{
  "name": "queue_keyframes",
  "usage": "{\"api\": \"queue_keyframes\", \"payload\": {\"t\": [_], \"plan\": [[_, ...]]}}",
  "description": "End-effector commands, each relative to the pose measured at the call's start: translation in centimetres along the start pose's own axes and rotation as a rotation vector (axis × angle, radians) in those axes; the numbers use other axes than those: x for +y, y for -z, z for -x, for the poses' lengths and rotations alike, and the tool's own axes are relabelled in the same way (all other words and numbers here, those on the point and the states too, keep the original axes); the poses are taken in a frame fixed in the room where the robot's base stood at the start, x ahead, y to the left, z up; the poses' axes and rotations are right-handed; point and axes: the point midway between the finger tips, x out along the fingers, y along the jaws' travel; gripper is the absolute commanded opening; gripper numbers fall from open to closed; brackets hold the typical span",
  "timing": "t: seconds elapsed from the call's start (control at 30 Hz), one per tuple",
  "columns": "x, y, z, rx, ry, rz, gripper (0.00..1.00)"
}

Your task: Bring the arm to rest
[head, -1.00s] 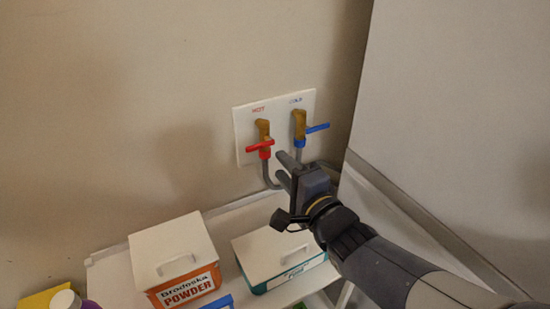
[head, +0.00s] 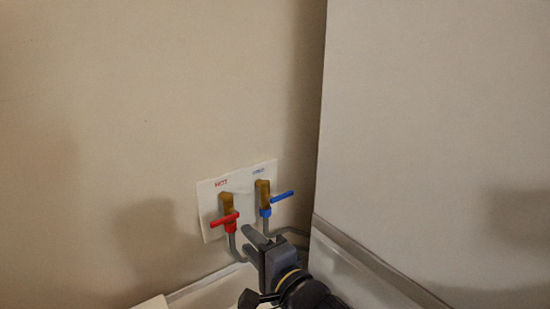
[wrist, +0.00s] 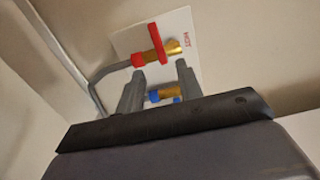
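My gripper (head: 262,242) is in front of the wall just below the two valves in the head view. In the wrist view its two fingers (wrist: 160,72) stand apart with nothing held between them. The hot valve with a red handle (head: 224,219) and the cold valve with a blue handle (head: 281,196) sit on a white plate (head: 208,190). In the wrist view the red handle (wrist: 149,48) appears beyond the fingertips, and the brass cold valve (wrist: 168,92) shows between the fingers. I cannot tell whether the fingers touch a valve or pipe.
Grey pipes (head: 235,247) run down from the valves close to my gripper. A large pale panel (head: 430,130) stands to the right with a ledge (head: 375,262) at its foot. The wall (head: 100,120) at upper left is bare.

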Motion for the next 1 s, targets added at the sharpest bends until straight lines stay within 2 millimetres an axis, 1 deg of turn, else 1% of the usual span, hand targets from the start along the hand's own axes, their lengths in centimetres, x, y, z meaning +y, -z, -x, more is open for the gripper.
{"api": "queue_keyframes", "payload": {"t": [0.03,0.3,0.5,0.7,1.0], "plan": [[0.1,-0.1,-0.8,-0.003,-0.003,0.001,0.35],[0.0,-0.1,-4.8,-0.002,-0.002,0.000,0.35],[0.0,-0.1,-7.1,-0.002,-0.001,0.001,0.35],[0.0,0.0,-8.2,-0.001,0.000,0.001,0.35],[0.0,0.0,-8.3,-0.001,0.000,0.006,0.35]]}}
